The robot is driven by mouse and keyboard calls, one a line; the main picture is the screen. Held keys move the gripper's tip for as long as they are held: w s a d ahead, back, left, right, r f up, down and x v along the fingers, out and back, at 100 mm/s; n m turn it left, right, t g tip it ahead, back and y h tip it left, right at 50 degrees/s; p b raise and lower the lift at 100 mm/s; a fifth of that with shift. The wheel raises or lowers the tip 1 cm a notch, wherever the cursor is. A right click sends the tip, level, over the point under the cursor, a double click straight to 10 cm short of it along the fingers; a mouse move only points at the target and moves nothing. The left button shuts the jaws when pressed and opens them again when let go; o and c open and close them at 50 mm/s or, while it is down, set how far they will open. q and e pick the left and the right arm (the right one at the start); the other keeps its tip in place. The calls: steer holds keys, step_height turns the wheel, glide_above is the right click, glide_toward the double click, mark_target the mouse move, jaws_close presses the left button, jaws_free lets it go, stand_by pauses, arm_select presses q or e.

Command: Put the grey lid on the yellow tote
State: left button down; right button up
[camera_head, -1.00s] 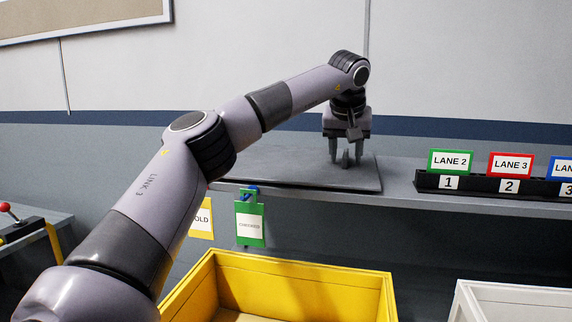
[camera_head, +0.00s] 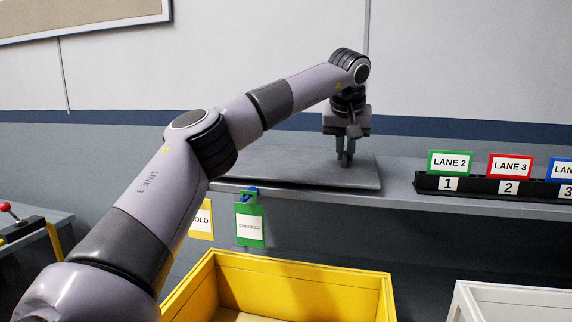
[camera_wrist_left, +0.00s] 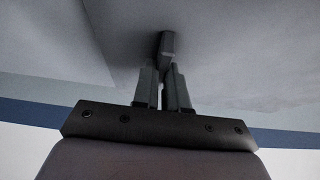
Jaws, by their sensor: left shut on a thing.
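The grey lid (camera_head: 282,170) lies flat on the grey shelf, its front edge near the shelf's front edge. My left gripper (camera_head: 345,160) points straight down over the lid's right part. Its fingers are shut on the lid's handle, which shows as a small grey block between the fingertips in the left wrist view (camera_wrist_left: 167,45). The yellow tote (camera_head: 290,272) stands below and in front of the shelf. It is open at the top, and its lower part is cut off by the picture's edge. My right gripper is not in view.
A black rack (camera_head: 480,187) with lane cards stands on the shelf right of the lid. Green (camera_head: 250,222) and yellow (camera_head: 201,220) tags hang below the shelf edge. A white tote (camera_head: 512,300) is at bottom right. A red-knobbed lever (camera_head: 6,207) is at far left.

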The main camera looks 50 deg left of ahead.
arm_select(q)
step_height(320, 180, up, 2)
steer(key=shift+p, duration=0.4)
steer(key=shift+r, duration=1.1)
